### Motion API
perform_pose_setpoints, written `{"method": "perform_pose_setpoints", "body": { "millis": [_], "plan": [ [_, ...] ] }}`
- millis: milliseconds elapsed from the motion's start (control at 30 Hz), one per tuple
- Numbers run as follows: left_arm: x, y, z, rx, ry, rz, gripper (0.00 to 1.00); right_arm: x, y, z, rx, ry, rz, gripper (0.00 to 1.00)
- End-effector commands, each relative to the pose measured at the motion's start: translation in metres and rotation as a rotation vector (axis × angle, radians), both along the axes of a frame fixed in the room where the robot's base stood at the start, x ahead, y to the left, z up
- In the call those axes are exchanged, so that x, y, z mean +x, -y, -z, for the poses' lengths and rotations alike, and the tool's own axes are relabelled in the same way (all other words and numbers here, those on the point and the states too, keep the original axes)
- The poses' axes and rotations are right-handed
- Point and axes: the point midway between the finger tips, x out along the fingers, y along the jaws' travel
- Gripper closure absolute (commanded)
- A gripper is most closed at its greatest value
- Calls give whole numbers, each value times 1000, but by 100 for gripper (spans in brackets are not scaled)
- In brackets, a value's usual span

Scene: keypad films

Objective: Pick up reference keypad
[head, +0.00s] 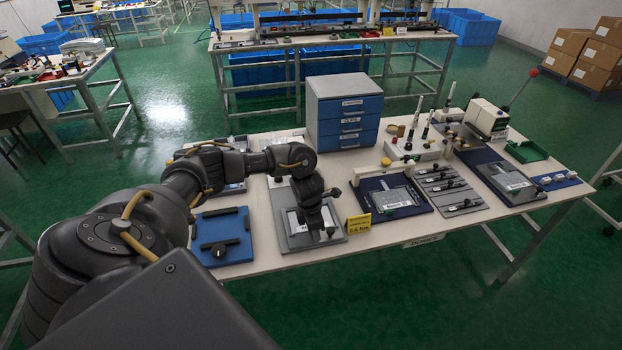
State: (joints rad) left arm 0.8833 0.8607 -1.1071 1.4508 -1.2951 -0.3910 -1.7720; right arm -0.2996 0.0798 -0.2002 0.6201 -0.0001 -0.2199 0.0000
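My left arm comes in from the left, and its dark gripper (318,230) points down over a grey tray (335,240) at the table's front. A pale, flat piece with a label (297,224) lies on this tray under the gripper and is partly hidden by it. I cannot tell whether the fingers touch it or how wide they stand. Another grey keypad-like piece (391,199) lies on a dark blue plate to the right, and a third (509,178) lies further right. Which is the reference keypad I cannot read. My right gripper is out of view.
A yellow sign (359,227) stands close right of the gripper. A blue plate with black bars (222,237) lies left. A blue drawer cabinet (345,112) stands behind. Slotted grey plates (447,188) and a white device (487,119) fill the right side.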

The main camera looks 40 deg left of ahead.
Motion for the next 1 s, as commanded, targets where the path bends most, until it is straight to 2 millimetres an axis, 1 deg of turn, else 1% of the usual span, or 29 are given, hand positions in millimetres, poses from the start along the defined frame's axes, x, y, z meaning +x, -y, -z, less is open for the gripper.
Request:
{"method": "perform_pose_setpoints", "body": {
  "millis": [33,233,600,767,867,933,967,1000],
  "plan": [
    [0,0,0,0,0,0,73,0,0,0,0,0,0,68],
    [0,0,0,0,0,0,99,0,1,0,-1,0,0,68],
    [0,0,-1,0,0,0,100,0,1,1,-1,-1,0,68],
    [1,0,-7,0,2,1,100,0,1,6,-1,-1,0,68],
    [2,0,-18,1,7,2,100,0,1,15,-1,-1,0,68],
    [1,0,-30,1,7,3,100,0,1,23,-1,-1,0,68],
    [-5,-1,-38,0,4,4,100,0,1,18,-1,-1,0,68],
    [-12,-1,-46,2,4,5,100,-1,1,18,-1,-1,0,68]
  ]
}}
